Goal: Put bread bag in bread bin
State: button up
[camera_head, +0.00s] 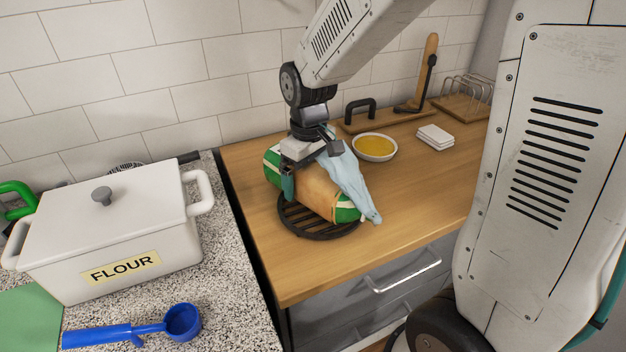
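The bread bag (318,192), a tan loaf shape with green and white ends, lies on a round black trivet (318,230) on the wooden counter. A light blue cloth-like piece (347,182) drapes over its right side. My gripper (310,170) is down over the bag from above. One finger shows against the bag's left side. The other is hidden behind the bag and the blue piece, so I cannot tell whether it grips. No container marked as a bread bin shows; a white lidded bin (106,228) labelled FLOUR stands at left with its lid on.
A blue scoop (135,328) lies on the speckled counter at front left. Behind the bag are a bowl of yellow contents (375,147), white stacked squares (435,137), a board with a black handle (362,125) and a toast rack (468,88). The wood right of the bag is clear.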

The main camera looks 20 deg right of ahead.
jog(key=shift+r, duration=0.1)
jog(key=c, duration=1.4)
